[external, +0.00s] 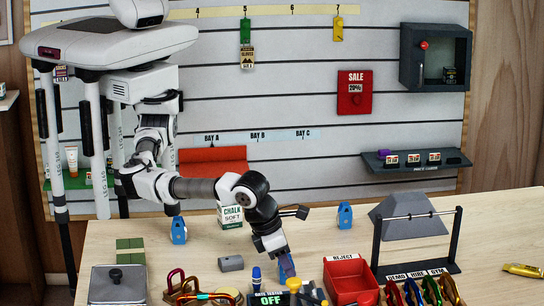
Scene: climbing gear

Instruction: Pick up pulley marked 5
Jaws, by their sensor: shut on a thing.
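My gripper (284,254) points down low over the front middle of the table (330,238), shut on a small blue piece (288,268) that shows just below its fingers. The piece looks like a pulley; most of it is hidden and no number can be read. Two blue pulleys stand upright on the table: one (178,230) at the left and one (345,215) right of my arm. Their numbers are too small to read.
A red reject bin (350,285) is right of my gripper, with a black rack (417,240) beyond. A chalk box (230,217) stands behind my arm. The right table is mostly clear.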

